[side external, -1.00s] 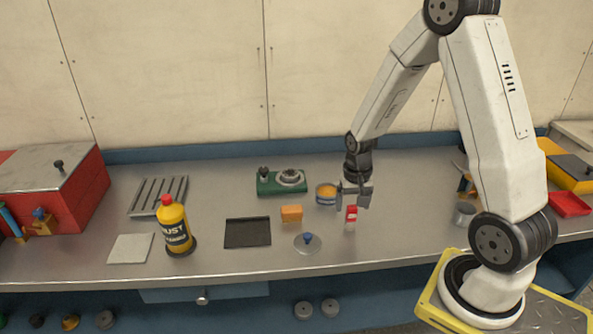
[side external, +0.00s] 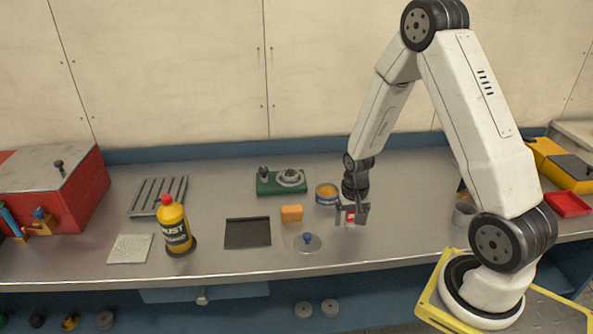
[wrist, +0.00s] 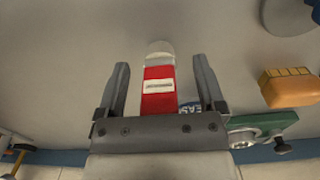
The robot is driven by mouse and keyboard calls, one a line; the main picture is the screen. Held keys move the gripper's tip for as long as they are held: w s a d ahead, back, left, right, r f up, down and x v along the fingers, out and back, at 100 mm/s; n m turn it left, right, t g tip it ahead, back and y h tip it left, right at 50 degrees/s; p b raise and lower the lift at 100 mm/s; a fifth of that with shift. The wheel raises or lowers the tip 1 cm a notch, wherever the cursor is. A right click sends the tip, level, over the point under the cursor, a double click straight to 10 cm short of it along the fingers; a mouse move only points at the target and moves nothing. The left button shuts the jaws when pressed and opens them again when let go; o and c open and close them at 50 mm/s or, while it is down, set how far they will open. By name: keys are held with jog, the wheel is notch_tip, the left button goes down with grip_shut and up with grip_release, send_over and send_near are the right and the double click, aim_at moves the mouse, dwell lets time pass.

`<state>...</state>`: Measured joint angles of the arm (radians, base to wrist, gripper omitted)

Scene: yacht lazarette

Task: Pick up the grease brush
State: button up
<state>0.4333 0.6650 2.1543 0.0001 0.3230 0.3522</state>
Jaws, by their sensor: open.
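A small red object with a white label and a pale rounded end (wrist: 159,85) sits between my gripper's fingers in the wrist view; its red part also shows in the side view (side external: 350,216). I see no clear bristles, so I cannot tell whether it is the grease brush. My gripper (side external: 351,215) is open and low over the bench, one finger on each side of this object with visible gaps. It also shows in the wrist view (wrist: 160,75).
An orange block (side external: 291,213) and a round lid with a blue knob (side external: 307,243) lie left of my gripper. A green device (side external: 280,183) stands behind. A black tray (side external: 247,233) and a yellow bottle (side external: 174,228) are farther left.

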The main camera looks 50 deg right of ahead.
dwell(0.4)
grip_shut()
jog(key=shift+r, duration=0.1)
jog(key=shift+r, duration=4.95)
